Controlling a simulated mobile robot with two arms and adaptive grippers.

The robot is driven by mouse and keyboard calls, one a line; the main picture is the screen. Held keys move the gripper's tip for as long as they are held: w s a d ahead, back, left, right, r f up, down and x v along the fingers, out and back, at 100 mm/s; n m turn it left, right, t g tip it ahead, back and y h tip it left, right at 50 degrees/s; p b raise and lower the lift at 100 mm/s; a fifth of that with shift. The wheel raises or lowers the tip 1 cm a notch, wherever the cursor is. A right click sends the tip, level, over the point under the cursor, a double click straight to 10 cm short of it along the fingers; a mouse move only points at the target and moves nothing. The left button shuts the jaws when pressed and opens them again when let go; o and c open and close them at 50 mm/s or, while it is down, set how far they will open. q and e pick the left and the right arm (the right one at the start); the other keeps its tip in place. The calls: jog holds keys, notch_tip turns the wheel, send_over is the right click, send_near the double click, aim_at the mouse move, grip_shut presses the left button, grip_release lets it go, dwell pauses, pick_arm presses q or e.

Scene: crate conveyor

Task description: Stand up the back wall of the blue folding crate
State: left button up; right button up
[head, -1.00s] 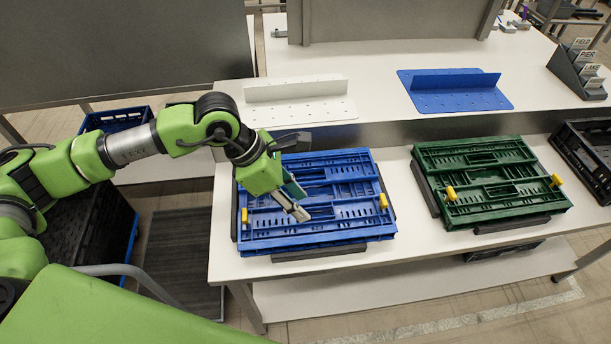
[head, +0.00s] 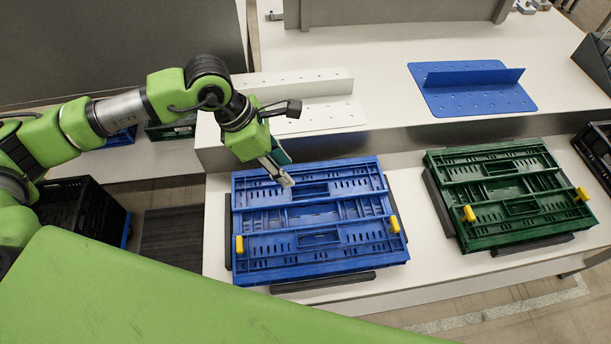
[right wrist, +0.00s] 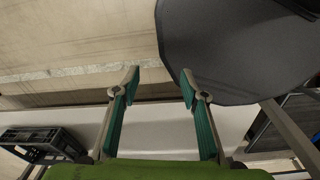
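The blue folding crate (head: 312,268) lies folded flat on the white bench in the head view, its slotted walls down. A yellow latch (head: 239,245) shows at its left side and another (head: 394,224) at its right. My left gripper (head: 284,179) is over the crate's back part, left of its middle, pointing down. I cannot tell whether it touches the crate or how far its fingers are apart. No wall stands up. My right gripper (right wrist: 160,84) is open and empty in the right wrist view, away from the crate.
A folded green crate (head: 510,205) lies to the right on the same bench. Behind, a raised shelf holds a white perforated bracket (head: 325,115) and a blue one (head: 475,95). A black crate (head: 597,150) is at the right edge. Bare bench lies between the blue and green crates.

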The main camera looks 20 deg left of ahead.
pick_arm(q)
jog(key=p, duration=0.2)
send_near(310, 198)
jog(key=shift+d+f, duration=0.25)
jog(key=shift+f, duration=0.35)
jog(key=p+x, duration=0.1)
jog(key=x, duration=0.5)
jog(key=shift+w+f+p, duration=0.15)
jog(key=shift+f+p, duration=0.15)
jog(key=shift+p, duration=0.05)
jog(key=shift+f, duration=0.1)
pick_arm(e)
jog(key=r, duration=0.3)
jog(key=shift+s+d+r, duration=0.2)
jog(key=shift+d+r, duration=0.1)
jog(key=shift+r, duration=0.05)
jog(key=shift+a, duration=0.1)
